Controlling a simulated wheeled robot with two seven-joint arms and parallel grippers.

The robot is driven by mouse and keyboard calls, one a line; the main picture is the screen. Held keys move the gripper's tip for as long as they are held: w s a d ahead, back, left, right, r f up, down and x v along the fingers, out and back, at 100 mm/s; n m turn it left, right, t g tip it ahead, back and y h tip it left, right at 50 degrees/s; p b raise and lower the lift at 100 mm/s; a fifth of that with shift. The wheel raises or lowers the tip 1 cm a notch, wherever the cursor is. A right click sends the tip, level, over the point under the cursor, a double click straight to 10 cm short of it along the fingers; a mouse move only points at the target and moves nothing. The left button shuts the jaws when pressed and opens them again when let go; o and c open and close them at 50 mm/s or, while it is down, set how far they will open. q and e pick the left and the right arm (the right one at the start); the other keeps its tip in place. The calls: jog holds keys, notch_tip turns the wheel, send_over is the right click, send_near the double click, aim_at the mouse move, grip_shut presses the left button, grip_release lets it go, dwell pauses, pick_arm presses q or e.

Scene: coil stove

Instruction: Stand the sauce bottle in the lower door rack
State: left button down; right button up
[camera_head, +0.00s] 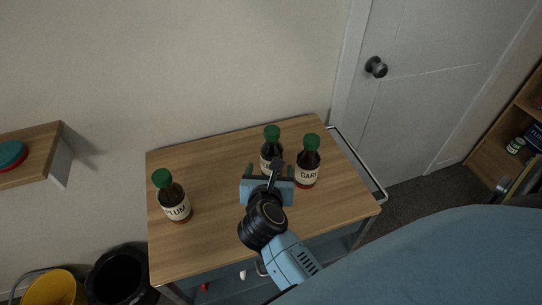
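Three dark brown sauce bottles with green caps stand upright on a wooden table. The left bottle (173,197) has a label reading "PLUM". The right bottle (308,163) has a label that starts "GAR". The middle bottle (271,147) is partly covered by my gripper, and its label is mostly hidden. My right gripper (270,170), whose arm comes in from the lower right, is open. Its fingers lie apart on either side of the middle bottle's lower part in the picture; I cannot tell whether they touch it. My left gripper is not in view. No door rack shows.
The wooden table (217,235) has free room between the plum and middle bottles. A metal rail (362,165) runs along its right side. A black bin (121,272) and a yellow bin (52,287) stand at lower left. A closed white door (420,100) is behind right.

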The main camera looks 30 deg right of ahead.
aim_at(271, 159)
jog(key=shift+x, duration=1.25)
jog(key=x, duration=0.5)
jog(key=shift+w+d+r, duration=0.2)
jog(key=shift+w+d, duration=0.1)
jog(key=shift+d, duration=0.05)
jog(key=shift+r, duration=0.15)
jog(key=c, duration=1.3)
